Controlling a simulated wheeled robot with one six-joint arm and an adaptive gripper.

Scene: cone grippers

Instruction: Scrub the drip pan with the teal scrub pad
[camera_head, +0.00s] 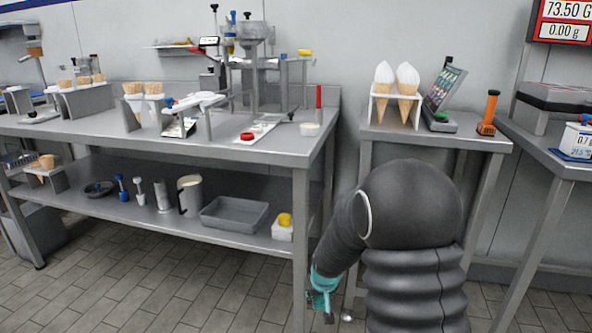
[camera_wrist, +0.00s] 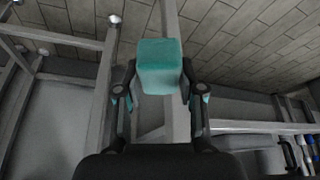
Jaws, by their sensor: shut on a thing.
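The teal scrub pad (camera_wrist: 160,62) is between the fingers of my gripper (camera_wrist: 158,88) in the wrist view, and the gripper is shut on it. In the head view my gripper (camera_head: 323,302) hangs low beside the front right leg of the long steel table. The grey rectangular pan (camera_head: 234,214), which looks like the drip pan, lies on the table's lower shelf, left of my gripper. It is open at the top and looks empty. The pad is apart from the pan.
The table leg (camera_head: 300,250) stands between my gripper and the pan. The floor in front is clear.

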